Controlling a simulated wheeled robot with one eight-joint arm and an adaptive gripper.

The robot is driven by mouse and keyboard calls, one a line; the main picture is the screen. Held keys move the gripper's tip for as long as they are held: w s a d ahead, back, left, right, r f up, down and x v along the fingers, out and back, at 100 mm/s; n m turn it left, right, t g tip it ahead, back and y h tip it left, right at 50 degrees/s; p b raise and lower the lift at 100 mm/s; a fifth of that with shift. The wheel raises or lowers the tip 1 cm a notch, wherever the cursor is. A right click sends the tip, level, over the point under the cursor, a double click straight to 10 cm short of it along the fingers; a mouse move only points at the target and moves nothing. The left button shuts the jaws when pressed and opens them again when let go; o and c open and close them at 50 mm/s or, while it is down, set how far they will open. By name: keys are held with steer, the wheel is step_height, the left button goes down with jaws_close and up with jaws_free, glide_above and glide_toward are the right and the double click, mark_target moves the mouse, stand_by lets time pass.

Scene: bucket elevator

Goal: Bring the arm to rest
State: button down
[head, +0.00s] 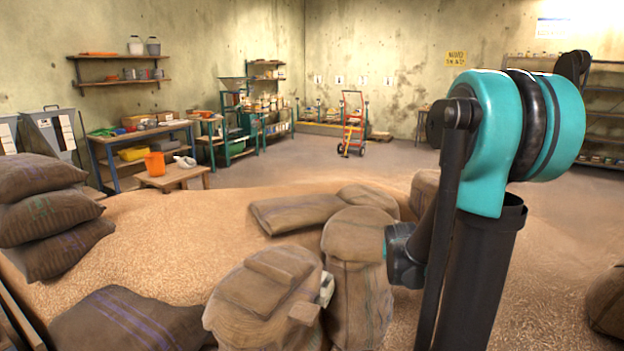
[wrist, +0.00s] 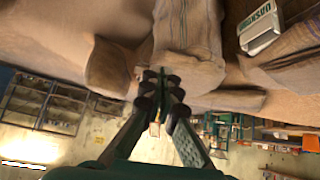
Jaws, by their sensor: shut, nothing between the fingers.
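My arm, with teal and black links, rises on the right side of the head view. It bends over at the top, and a teal and dark part of it reaches left at mid-height. The gripper's fingers do not show clearly in the head view. In the wrist view, my gripper (wrist: 160,82) has its dark fingertips together with nothing between them. That view looks upside down, with brown sacks (wrist: 188,40) beyond the fingertips. I cannot tell how far the fingertips are from the sacks.
Full sacks (head: 360,275) stand in front on a wide grain heap (head: 175,240). More sacks (head: 45,215) are stacked at left. A pale lettered box (wrist: 260,30) lies among sacks. An orange bucket (head: 154,164) sits on a low table (head: 172,178). A hand truck (head: 352,125) stands on open floor behind.

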steer(key=s+a+f+n+g+y, duration=0.1)
steer(key=s+a+f+g, duration=0.1)
steer(key=s, duration=0.9)
steer(key=s+a+f+n+g+y, duration=0.1)
steer(key=s+a, duration=0.4)
steer(key=s, duration=0.7)
steer(key=shift+s+a+f+g, duration=0.15)
steer(key=shift+f+g, duration=0.25)
steer(key=shift+f, duration=0.2)
